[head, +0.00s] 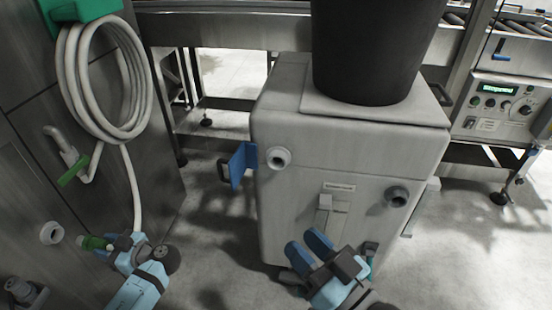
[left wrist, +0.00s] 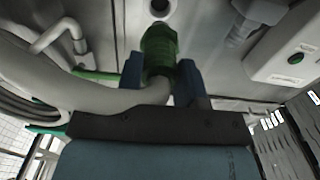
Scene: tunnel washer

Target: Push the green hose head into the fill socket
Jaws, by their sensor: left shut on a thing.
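The green hose head (head: 92,242) is held in my left gripper (head: 112,246), low beside the dark left cabinet. Its free end points left toward a pale round socket (head: 52,232) on the cabinet face, with a gap between them. In the left wrist view the green hose head (left wrist: 159,50) sits between the blue fingers of my left gripper (left wrist: 165,82), with the dark socket hole (left wrist: 159,8) just beyond its tip. The grey hose bends away to the left there. My right gripper (head: 310,243) has its two blue fingers apart and empty, in front of the grey machine.
A coiled white hose (head: 105,85) hangs on the cabinet from a green holder (head: 82,10). A tap with a green lever (head: 73,168) is above the socket. The grey machine (head: 350,135) has two round ports and carries a black bin (head: 375,50).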

